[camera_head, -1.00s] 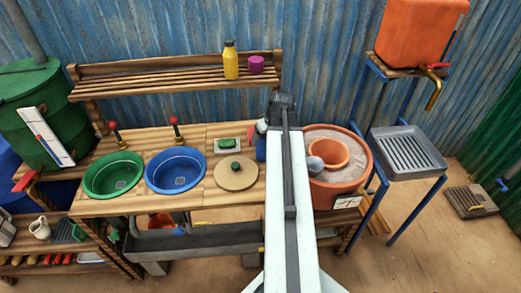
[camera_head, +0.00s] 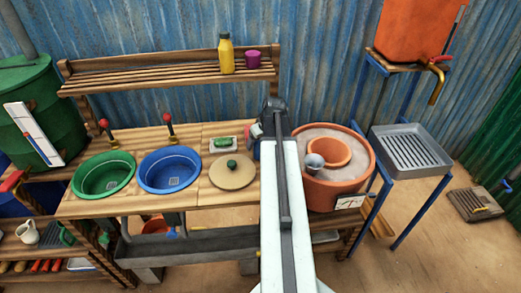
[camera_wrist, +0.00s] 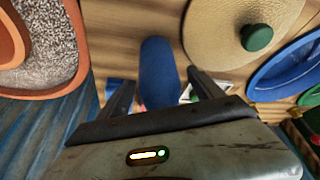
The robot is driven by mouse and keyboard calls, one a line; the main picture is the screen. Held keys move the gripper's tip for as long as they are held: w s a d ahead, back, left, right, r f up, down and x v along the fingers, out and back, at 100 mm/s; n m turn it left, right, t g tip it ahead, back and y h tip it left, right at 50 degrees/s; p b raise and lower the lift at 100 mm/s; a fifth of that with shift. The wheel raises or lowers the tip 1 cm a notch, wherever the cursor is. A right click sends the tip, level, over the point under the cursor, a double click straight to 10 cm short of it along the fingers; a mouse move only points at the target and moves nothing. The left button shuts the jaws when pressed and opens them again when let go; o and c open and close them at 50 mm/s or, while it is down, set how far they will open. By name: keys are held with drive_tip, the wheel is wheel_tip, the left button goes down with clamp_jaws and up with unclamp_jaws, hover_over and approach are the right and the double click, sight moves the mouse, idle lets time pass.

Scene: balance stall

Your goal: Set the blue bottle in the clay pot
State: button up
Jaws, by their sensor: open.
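The blue bottle (camera_wrist: 158,68) stands out in the wrist view, its body reaching in between the two fingers of my gripper (camera_wrist: 160,82). The fingers are apart, with a gap visible on each side of the bottle. In the head view my arm hides most of the bottle and my fingers. The clay pot (camera_head: 368,158) is to the right of my arm in the head view: a wide orange pot holding grainy sand, with a smaller orange pot (camera_head: 342,147) set in it. The clay pot also shows at the left of the wrist view (camera_wrist: 84,45).
A round lid (camera_head: 232,178) with a green knob lies left of my arm, beside blue (camera_head: 170,188) and green (camera_head: 100,193) basins. A grey cup-like thing (camera_head: 314,160) sits at the inner pot's rim. A shelf (camera_head: 130,82) stands behind; a metal tray (camera_head: 405,150) is right.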

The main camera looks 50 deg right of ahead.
drive_tip(key=shift+r, duration=0.1)
clamp_jaws()
wheel_tip(320, 180, up, 10)
drive_tip(key=p, duration=1)
drive_tip(key=shift+r, duration=0.15)
